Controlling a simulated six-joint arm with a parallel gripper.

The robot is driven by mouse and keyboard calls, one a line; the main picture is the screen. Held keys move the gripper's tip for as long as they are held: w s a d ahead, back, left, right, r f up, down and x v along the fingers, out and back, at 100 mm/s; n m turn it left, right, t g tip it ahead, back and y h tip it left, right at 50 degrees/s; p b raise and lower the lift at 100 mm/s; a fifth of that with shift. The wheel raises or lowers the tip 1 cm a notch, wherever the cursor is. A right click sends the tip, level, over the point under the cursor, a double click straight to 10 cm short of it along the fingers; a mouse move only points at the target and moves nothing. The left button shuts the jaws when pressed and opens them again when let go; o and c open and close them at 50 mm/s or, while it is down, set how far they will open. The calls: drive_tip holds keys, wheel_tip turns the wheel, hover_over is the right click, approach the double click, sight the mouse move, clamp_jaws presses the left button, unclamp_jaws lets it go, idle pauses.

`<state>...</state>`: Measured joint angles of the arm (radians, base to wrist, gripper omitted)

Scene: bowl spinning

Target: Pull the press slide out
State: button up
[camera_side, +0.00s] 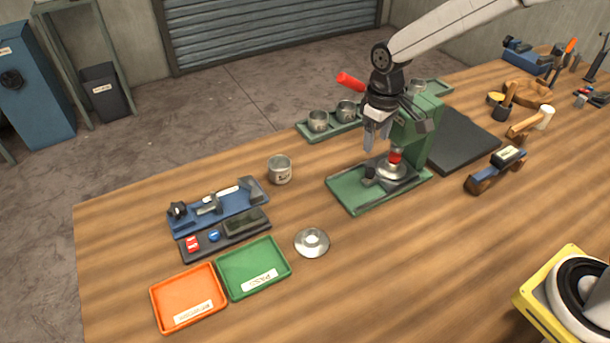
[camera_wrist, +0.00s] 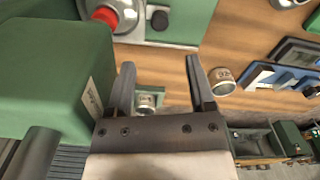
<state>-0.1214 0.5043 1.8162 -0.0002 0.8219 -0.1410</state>
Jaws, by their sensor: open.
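The green press (camera_side: 415,125) stands on a green base plate (camera_side: 350,192) at the middle right of the bench. On its base sits a round silver slide (camera_side: 393,173) with a red knob (camera_side: 394,156) and a black knob (camera_side: 369,172) beside it. In the wrist view the red knob (camera_wrist: 105,15) and black knob (camera_wrist: 160,20) show at the top, with the press body (camera_wrist: 50,75) at left. My gripper (camera_side: 376,143) is open and empty, above the slide's left side and apart from it. Its fingers (camera_wrist: 158,75) show in the wrist view with nothing between them.
The press's red lever (camera_side: 350,82) sticks out left of my wrist. A green tray (camera_side: 304,131) with metal cups stands behind. A loose cup (camera_side: 280,170), blue fixture (camera_side: 215,207), silver disc (camera_side: 312,242), and orange (camera_side: 188,298) and green trays (camera_side: 253,268) lie left. The front middle is clear.

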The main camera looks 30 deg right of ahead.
sight(370, 170)
wheel_tip(370, 170, down, 9)
drive_tip(key=shift+f, duration=0.1)
idle(0.4)
clamp_jaws()
idle(1.4)
